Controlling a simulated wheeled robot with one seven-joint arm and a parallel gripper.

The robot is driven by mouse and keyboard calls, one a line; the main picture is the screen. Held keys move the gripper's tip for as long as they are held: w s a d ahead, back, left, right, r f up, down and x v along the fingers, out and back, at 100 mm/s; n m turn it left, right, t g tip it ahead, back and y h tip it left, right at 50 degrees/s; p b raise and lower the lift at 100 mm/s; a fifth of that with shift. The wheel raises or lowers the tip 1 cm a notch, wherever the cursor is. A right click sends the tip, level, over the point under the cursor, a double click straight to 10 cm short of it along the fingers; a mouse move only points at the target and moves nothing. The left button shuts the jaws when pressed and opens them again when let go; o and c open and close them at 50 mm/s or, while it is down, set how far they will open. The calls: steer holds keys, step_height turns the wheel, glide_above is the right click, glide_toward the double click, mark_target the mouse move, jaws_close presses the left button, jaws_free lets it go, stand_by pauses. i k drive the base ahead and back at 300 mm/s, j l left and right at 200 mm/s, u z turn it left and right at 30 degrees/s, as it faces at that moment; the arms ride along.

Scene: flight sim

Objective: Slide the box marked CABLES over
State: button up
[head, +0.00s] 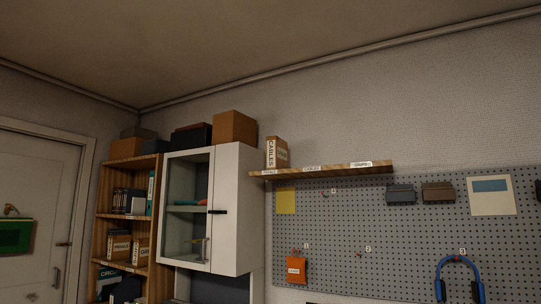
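The box marked CABLES (282,147) is a small brown carton with a white label, its lettering running vertically. It stands upright at the left end of a wooden wall shelf (350,172), beside the white cabinet. The shelf carries several small labels on its front edge; the one below the box is too small to read surely. My gripper is not in this view.
The wall shelf is bare to the right of the box. A white cabinet (231,240) with a glass door stands left of it, with boxes (234,127) on top. A pegboard (400,245) with hung items lies below the shelf. A wooden bookcase (102,215) stands further left.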

mark_target(276, 148)
steer(key=i+j+z, duration=0.3)
steer(key=i+j, duration=0.6)
steer(key=i, duration=0.2)
steer(key=i+j+z, duration=0.35)
steer(key=i+j, duration=0.65)
steer(key=j, duration=0.2)
